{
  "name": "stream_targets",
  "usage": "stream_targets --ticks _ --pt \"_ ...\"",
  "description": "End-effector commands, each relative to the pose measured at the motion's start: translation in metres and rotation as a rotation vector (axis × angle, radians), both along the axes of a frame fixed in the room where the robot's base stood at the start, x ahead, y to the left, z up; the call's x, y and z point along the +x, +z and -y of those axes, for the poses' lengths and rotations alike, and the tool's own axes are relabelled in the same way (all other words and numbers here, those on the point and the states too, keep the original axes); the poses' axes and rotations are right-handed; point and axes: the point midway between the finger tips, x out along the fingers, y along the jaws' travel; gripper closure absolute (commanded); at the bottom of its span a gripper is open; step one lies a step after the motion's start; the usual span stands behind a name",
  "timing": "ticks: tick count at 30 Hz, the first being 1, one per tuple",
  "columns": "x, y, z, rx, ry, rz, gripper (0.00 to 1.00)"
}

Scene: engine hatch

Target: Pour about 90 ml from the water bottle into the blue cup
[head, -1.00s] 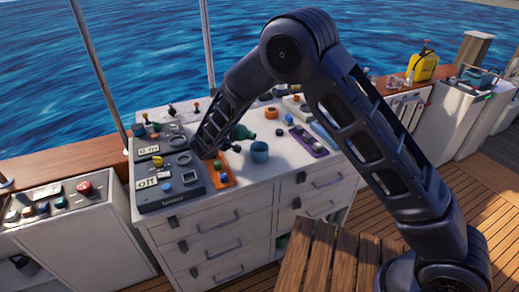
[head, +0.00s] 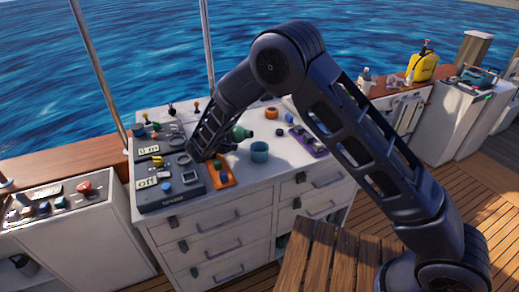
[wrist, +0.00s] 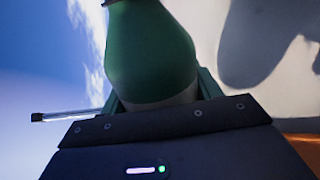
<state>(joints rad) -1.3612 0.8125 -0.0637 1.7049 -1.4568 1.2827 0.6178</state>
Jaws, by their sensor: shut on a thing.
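A green bottle (head: 243,133) is held tipped over, lying nearly sideways, above the white cabinet top, with its far end pointing right. In the wrist view the green bottle (wrist: 150,45) fills the space between the jaws. My gripper (wrist: 158,92) is shut on it; in the head view my arm's end mostly hides the jaws. The blue cup (head: 260,152) stands upright on the cabinet top, just right of and below the bottle. I cannot see any liquid stream or the level in the cup.
A dark control panel (head: 167,187) and an orange tray (head: 219,181) lie left of the cup. A purple tray (head: 308,144) lies to the right. A clear bottle (head: 365,80) and a yellow container (head: 423,66) stand on the far rail.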

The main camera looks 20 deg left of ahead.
Motion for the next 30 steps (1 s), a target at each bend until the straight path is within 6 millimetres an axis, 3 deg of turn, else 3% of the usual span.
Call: stream_targets --ticks 9,30 --pt "0.0000 0.0022 0.0011 -0.097 -0.001 -0.009 0.70" --pt "0.0000 0.0024 0.0014 -0.101 0.000 -0.010 0.70"
